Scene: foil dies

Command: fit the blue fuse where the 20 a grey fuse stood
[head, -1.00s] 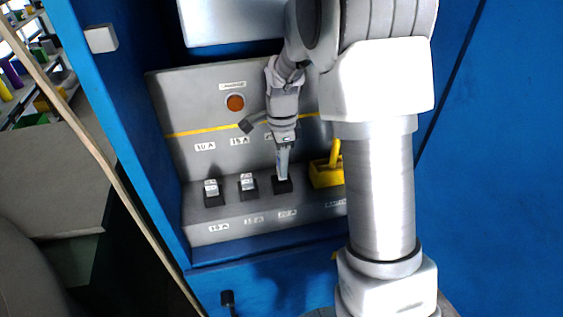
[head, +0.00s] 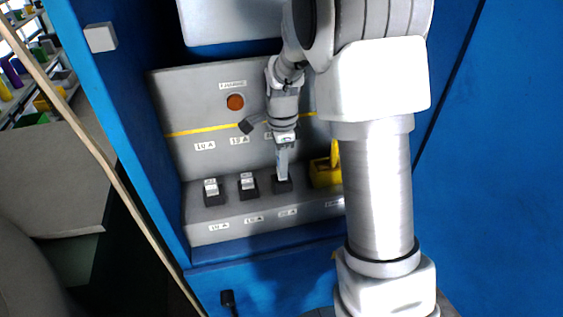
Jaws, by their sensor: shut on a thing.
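My gripper (head: 283,174) points down into the third black fuse holder (head: 282,187), the 20 A one, at the right of the row. It is shut on a fuse at that holder. The fuse is almost wholly hidden between the fingers, so I cannot tell its colour or how deep it sits. No blue fuse shows clearly anywhere else. Two pale grey fuses stand upright in the holders to the left, the 10 A fuse (head: 211,187) and the 15 A fuse (head: 247,181).
A yellow box (head: 323,174) with an upright yellow part stands just right of the third holder, partly behind my arm. An orange round button (head: 235,102) is on the back panel. Blue cabinet walls (head: 110,125) close in both sides. Label strips (head: 253,220) run along the ledge front.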

